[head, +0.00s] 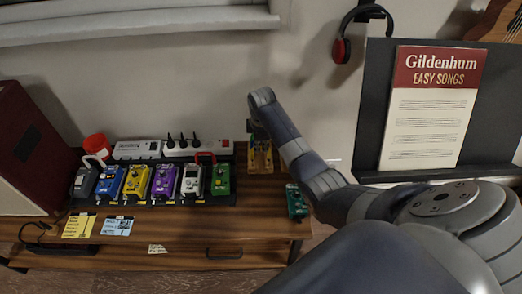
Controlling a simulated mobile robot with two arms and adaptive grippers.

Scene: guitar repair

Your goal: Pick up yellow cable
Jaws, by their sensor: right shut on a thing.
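My right arm comes in from the right and reaches to the table's back edge, right of the pedal row. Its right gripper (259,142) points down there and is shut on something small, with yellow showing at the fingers. This yellow thing (261,160) looks like the yellow cable, but it is small and partly hidden by the gripper, so its shape is unclear. My left gripper is not in view.
A pedal board holds several pedals, among them a yellow one (137,181) and a green one (221,180). A red cable (205,155) arches there. Another green pedal (296,202) sits at the table's right end. A power strip (198,148) lies behind.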

